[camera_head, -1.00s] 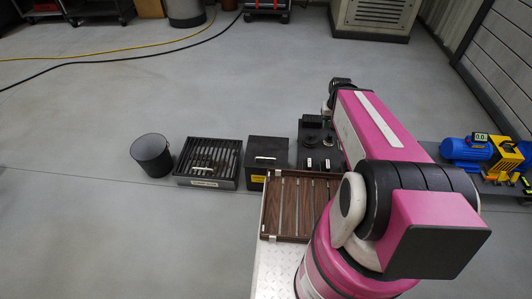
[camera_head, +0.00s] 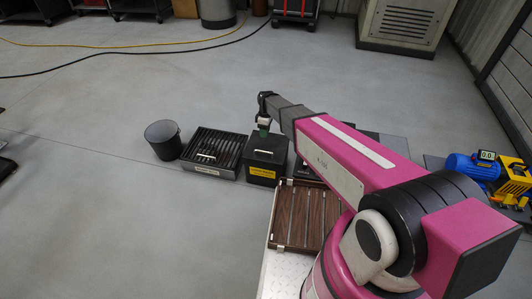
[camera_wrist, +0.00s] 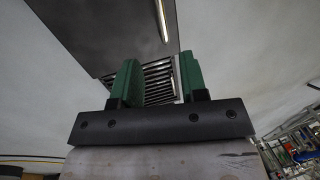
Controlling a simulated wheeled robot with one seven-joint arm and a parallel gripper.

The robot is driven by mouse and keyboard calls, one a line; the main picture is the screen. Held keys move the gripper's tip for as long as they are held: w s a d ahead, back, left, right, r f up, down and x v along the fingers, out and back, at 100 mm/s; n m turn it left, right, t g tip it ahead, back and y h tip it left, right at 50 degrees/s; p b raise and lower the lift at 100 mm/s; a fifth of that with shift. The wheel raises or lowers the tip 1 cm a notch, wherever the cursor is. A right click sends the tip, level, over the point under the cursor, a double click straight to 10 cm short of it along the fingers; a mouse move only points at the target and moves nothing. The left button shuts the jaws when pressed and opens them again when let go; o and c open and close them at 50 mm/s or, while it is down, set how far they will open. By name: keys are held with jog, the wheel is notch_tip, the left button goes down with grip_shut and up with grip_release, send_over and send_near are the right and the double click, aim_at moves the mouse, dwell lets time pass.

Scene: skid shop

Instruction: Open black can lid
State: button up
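The black can (camera_head: 163,141) stands upright on the floor at the left of the row in the head view. Its top looks dark; I cannot tell a separate lid there. My gripper (camera_head: 264,131) is above the black box (camera_head: 263,174), to the right of the can and apart from it. In the wrist view my gripper (camera_wrist: 157,82) has two green fingers set apart, with nothing held between them. The can is not clearly seen in the wrist view.
A slatted black tray (camera_head: 207,170) stands between the can and the black box, which has a light handle and yellow label. A brown wooden tray (camera_head: 281,215) is nearer me. A blue and yellow machine (camera_head: 485,170) is at right. The floor left of the can is clear.

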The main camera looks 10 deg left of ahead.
jog(key=f, duration=0.1)
send_over(263, 149)
jog(key=s, duration=0.5)
jog(key=f, duration=0.6)
jog(key=d+f, duration=0.1)
jog(key=f, duration=0.2)
jog(key=shift+w+f, duration=0.1)
jog(key=shift+f, duration=0.3)
grip_shut()
